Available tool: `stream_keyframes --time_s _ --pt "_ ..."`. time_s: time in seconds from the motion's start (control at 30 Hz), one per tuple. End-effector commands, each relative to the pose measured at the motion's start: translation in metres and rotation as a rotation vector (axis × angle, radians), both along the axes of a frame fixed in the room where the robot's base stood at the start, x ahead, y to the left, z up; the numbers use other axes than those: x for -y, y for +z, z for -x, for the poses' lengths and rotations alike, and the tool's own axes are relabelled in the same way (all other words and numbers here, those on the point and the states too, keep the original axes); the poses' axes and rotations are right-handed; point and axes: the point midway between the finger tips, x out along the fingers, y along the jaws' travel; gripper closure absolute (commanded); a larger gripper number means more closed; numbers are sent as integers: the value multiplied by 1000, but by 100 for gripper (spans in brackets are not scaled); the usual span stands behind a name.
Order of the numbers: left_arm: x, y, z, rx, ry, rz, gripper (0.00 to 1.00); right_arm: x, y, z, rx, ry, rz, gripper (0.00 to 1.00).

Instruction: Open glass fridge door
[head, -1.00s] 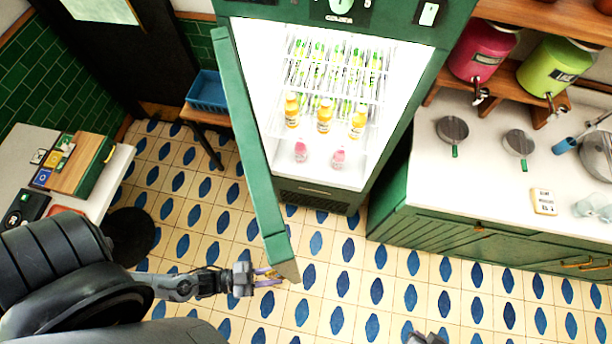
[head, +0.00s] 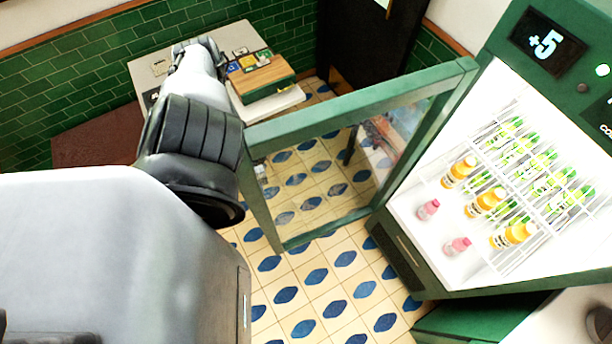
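The glass fridge (head: 410,268) stands at the right of the head view with its lit white inside showing. Its green-framed glass door (head: 350,103) stands wide open, swung out to the left of the cabinet. Bottles of orange drink (head: 487,202), pink bottles (head: 458,247) and green-labelled bottles (head: 540,180) stand inside on racks. My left arm reaches up at the left, close to the door's free edge; I cannot tell whether it touches the door. Its gripper is not visible. My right gripper is outside the view.
A white counter (head: 143,72) with a wooden board (head: 262,78) stands at the back left by the green tiled wall (head: 60,105). A patterned tile floor (head: 330,285) is clear in front of the fridge. A green cabinet (head: 470,318) is at the lower right.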

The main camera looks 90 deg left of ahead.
Motion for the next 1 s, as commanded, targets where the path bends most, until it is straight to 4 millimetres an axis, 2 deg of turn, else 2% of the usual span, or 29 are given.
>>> stream_keyframes --time_s 0.13,0.47,0.5,0.6,1.0 --pt "-7 -1 0 -2 -5 -3 100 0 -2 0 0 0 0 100" --pt "-7 -1 0 -1 -5 -5 100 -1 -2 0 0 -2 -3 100" --pt "-7 -1 0 -1 -5 -5 75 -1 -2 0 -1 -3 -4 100" --pt "-7 -1 0 -1 -5 -4 62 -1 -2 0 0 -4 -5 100" --pt "-9 -1 -1 0 -6 -4 62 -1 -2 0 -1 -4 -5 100"
